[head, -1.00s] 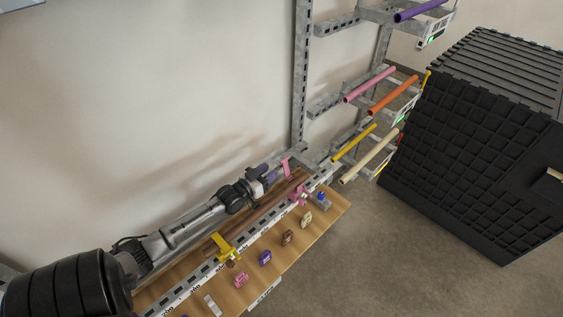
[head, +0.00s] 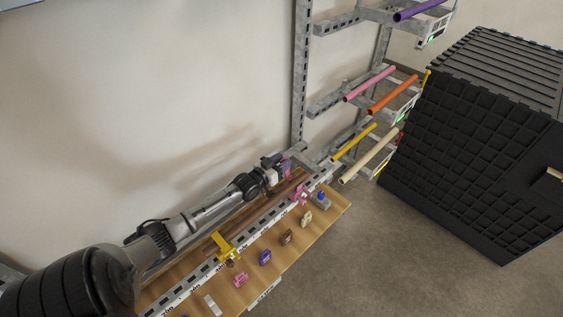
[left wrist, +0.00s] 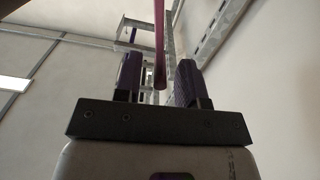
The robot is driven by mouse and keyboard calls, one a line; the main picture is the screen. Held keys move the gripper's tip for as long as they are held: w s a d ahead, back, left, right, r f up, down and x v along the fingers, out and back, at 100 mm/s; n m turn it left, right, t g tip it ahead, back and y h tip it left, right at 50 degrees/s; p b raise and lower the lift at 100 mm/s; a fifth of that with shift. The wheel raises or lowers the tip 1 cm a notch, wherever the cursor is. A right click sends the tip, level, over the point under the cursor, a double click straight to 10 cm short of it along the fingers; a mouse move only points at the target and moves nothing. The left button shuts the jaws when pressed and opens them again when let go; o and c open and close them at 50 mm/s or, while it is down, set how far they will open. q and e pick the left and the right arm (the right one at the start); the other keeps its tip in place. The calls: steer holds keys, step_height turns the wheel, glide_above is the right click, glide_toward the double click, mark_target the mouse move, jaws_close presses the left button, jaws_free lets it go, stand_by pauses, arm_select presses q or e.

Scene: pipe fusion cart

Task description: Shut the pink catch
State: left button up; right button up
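The pink catch shows on the rail at the bench's far end. Its lower pink part (head: 301,195) sits at the rail, and its raised pink arm (head: 289,172) stands at the wall side, partly hidden by my left gripper. My left gripper (head: 281,162) is right at that raised arm. In the left wrist view the two dark purple fingers (left wrist: 158,80) stand apart. A long pink bar (left wrist: 159,45) shows in line with the gap between them; I cannot tell whether they touch it. My right gripper is not in view.
A yellow catch (head: 226,247) stands nearer on the same rail, beside a long brown pipe (head: 252,217). Several small coloured blocks, one purple (head: 265,257), line the wooden bench. A rack of coloured pipes (head: 299,75) stands beyond. A large black crate (head: 470,140) is at right.

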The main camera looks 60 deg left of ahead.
arm_select(q)
jaws_close()
stand_by(0.4)
steer(key=shift+w+d+r+m+p, duration=0.1)
steer(key=shift+w+d+m+p, duration=0.1)
steer(key=shift+d+m+p, duration=1.25)
steer(key=shift+w+d+m+p, duration=0.2)
steer(key=shift+d+m+p, duration=0.55)
steer(key=shift+m, duration=1.3)
steer(key=shift+d, duration=0.2)
